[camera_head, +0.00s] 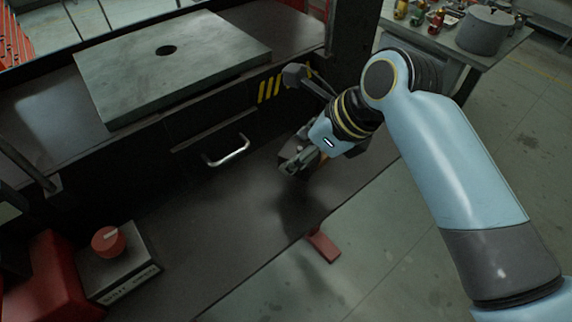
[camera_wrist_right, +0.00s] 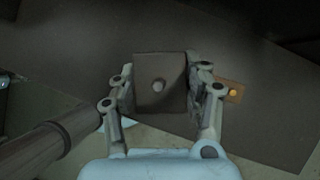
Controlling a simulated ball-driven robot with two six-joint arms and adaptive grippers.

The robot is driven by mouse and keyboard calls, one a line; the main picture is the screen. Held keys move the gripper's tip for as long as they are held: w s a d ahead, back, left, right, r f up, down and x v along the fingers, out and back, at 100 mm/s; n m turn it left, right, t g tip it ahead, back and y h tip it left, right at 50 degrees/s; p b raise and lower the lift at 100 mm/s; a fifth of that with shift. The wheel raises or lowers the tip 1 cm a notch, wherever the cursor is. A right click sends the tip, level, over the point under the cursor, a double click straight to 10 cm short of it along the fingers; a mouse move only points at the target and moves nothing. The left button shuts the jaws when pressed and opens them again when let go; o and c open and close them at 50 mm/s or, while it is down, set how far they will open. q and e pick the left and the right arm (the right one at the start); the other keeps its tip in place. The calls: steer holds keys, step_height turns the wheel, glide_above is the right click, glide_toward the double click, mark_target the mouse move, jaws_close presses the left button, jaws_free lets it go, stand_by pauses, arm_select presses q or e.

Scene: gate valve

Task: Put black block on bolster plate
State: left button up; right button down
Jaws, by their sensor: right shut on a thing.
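The bolster plate (camera_head: 190,75) is a thick grey-green slab with a dark round hole, at the upper left of the head view. My right gripper (camera_head: 297,160) is in front of the press, to the right of and below the plate. In the right wrist view my right gripper (camera_wrist_right: 162,90) has its two fingers shut on the sides of the black block (camera_wrist_right: 150,100). The block is a dark square piece with a round mark in its face. In the head view the block is hard to make out among the fingers. My left gripper is not in view.
A metal drawer handle (camera_head: 228,152) is below the plate. A dark lever knob (camera_head: 294,75) is close to my right wrist. A box with a red knob (camera_head: 108,241) stands at the lower left. A pot (camera_head: 484,32) is on a table at the upper right.

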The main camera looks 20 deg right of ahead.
mark_target(286, 182)
steer(key=shift+w+a+f, duration=0.3)
steer(key=shift+a+f, duration=0.05)
steer(key=shift+a, duration=0.15)
steer(key=shift+w+a+f, duration=0.3)
steer(key=shift+a, duration=0.2)
steer(key=shift+f+p, duration=0.4)
steer(key=shift+f, duration=1.55)
steer(key=c, duration=0.9)
jaws_free()
steer(key=shift+s+f, duration=0.1)
steer(key=shift+f, duration=0.1)
steer(key=shift+r, duration=0.1)
